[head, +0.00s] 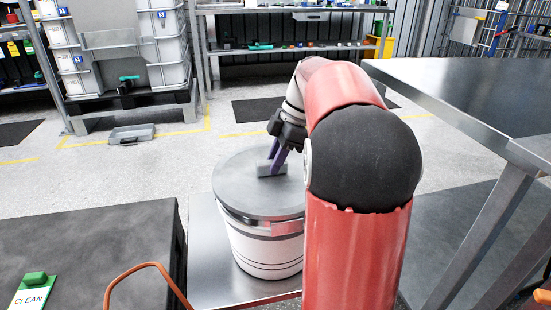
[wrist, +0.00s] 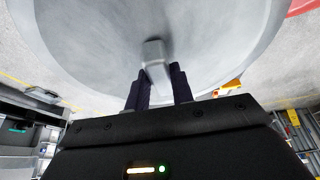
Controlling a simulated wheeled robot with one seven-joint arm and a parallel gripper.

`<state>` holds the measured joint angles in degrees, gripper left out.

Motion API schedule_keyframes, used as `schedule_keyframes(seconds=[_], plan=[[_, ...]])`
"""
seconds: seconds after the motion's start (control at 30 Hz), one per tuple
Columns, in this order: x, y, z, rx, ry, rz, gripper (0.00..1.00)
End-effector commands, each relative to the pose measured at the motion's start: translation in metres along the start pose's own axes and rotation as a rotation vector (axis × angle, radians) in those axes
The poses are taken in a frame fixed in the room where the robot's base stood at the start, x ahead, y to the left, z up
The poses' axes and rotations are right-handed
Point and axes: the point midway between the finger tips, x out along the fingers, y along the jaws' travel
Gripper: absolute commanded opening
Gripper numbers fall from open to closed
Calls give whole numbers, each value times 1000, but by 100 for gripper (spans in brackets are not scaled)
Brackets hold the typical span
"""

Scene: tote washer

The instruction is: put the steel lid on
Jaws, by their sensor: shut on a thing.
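The steel lid (head: 240,190) is a round grey disc with a block-shaped handle in its middle. It lies over the mouth of a white bucket (head: 262,246) and looks about level; whether it is fully seated I cannot tell. My gripper (head: 278,160) comes down from above with its dark purple fingers shut on the lid's handle (head: 268,169). In the wrist view, the lid (wrist: 90,40) fills the top, and the fingers hold the handle (wrist: 154,62) between them. My arm hides the bucket's right side in the head view.
The bucket stands on a steel surface (head: 212,270). A dark table (head: 80,250) with a green CLEAN sign (head: 34,292) is at left, an orange hose or handle (head: 140,268) at front. A steel table (head: 470,95) stands right. Stacked grey totes (head: 170,50) are behind.

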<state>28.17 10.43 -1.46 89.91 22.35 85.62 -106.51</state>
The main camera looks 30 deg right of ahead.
Motion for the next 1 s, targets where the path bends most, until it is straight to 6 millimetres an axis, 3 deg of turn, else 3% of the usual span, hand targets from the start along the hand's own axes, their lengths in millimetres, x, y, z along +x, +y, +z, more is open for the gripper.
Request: schedule_keyframes(seconds=[0.13, 0.17, 0.33, 0.53, 0.7, 1.0], plan=[[0, 0, 0, 0, 0, 0, 0], [0, 0, 0, 0, 0, 0, 27], [0, 0, 0, 0, 0, 0, 49], [0, 0, 0, 0, 0, 0, 50], [0, 0, 0, 0, 0, 0, 71], [-1, 0, 0, 0, 0, 0, 71]])
